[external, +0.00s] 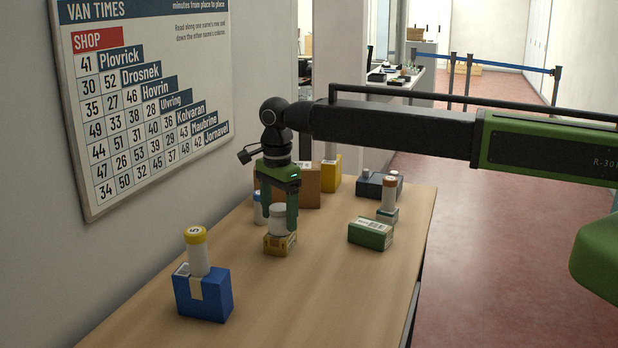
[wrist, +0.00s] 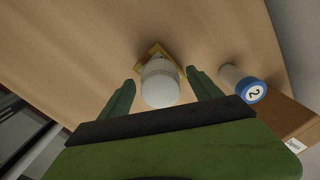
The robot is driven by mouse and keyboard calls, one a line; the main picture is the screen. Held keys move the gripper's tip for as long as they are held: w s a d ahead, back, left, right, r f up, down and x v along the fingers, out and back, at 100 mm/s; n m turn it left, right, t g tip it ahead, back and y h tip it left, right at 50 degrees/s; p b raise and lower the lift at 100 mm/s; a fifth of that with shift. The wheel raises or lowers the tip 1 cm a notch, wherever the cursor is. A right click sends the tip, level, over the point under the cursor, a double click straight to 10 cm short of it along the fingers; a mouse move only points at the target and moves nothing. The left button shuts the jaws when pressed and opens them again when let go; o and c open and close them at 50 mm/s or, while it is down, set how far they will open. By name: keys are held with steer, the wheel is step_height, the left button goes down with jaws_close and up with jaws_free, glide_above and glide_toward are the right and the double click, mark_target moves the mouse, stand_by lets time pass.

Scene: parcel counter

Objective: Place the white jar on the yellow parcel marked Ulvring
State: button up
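The white jar (external: 278,221) stands upright on a small yellow parcel (external: 279,245) on the counter; the parcel's marking is too small to read. My gripper (external: 279,222) points down with one finger on each side of the jar. In the wrist view, the jar (wrist: 160,85) is between my fingertips (wrist: 161,86), with narrow gaps on both sides, so the gripper is open. A corner of the yellow parcel (wrist: 154,50) shows behind the jar there. Another yellow parcel (external: 331,176) stands at the back of the counter, partly hidden.
A blue parcel (external: 203,299) bears a yellow-capped cylinder (external: 198,259) at front left. A green parcel (external: 370,233) and an orange-and-white cylinder (external: 388,196) are at right. A blue-capped jar (wrist: 241,84) and a brown box (wrist: 290,119) are close by. The front right counter (external: 325,300) is clear.

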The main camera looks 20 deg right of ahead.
mark_target(279, 207)
step_height(279, 207, up, 12)
steer(key=p, duration=1.2)
steer(key=shift+r, duration=0.15)
steer(key=w+d+n, duration=0.2)
steer(key=d+n, duration=0.1)
steer(key=d, duration=1.3)
steer(key=s+d+n, duration=0.3)
steer(key=d, duration=0.9)
steer(key=s+d+n, duration=0.3)
steer(key=d+n, duration=0.1)
steer(key=d, duration=0.9)
steer(key=s+d+n, duration=0.4)
steer(key=d, duration=0.9)
steer(key=shift+d, duration=0.1)
